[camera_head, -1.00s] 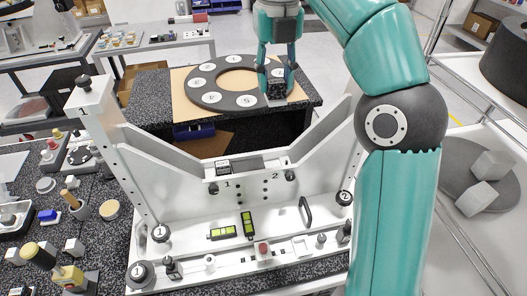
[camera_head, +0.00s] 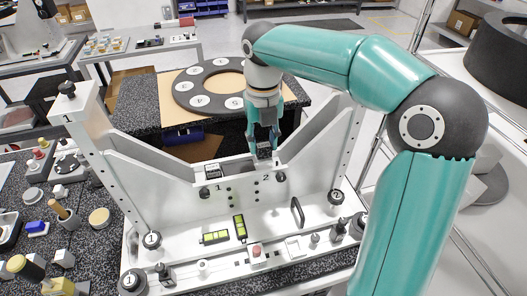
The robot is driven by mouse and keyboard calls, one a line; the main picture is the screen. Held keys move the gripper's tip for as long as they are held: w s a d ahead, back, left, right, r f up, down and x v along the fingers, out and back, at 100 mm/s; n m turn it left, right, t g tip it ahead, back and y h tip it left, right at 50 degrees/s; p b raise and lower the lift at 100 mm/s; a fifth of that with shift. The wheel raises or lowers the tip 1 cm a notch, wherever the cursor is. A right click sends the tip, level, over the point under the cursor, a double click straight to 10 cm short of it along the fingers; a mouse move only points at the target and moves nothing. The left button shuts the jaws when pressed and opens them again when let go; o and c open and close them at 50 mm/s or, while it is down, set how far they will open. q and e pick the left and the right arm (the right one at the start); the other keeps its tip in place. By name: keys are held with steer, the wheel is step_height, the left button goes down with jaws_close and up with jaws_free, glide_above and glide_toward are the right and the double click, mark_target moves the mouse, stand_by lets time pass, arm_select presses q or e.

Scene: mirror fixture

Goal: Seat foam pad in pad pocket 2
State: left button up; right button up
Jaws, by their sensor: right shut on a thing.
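My right gripper (camera_head: 264,140) hangs down from my teal arm and is shut on a small dark speckled foam pad (camera_head: 264,151). The pad is at the right part of the white ledge of the mirror fixture (camera_head: 170,205), at pad pocket 2, above the printed number 2. I cannot tell whether the pad touches the pocket floor. The pad and fingers hide most of pad pocket 2 (camera_head: 262,165). Another dark pad (camera_head: 212,170) sits in pocket 1, at the left of the ledge. My left gripper is not in view.
Slanted white walls (camera_head: 150,151) rise on both sides of the ledge. Behind stands a dark ring with numbered white discs (camera_head: 185,101) on a speckled table. Black knobs, two green-marked levels (camera_head: 240,227) and a black handle (camera_head: 297,212) are on the fixture below.

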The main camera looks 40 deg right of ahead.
mark_target(263, 153)
steer(key=shift+f, duration=1.9)
steer(key=shift+f, duration=0.15)
steer(key=o, duration=1.2)
steer(key=shift+c, duration=0.2)
step_height(263, 153, up, 12)
steer(key=shift+r, duration=0.15)
steer(key=shift+s, duration=0.1)
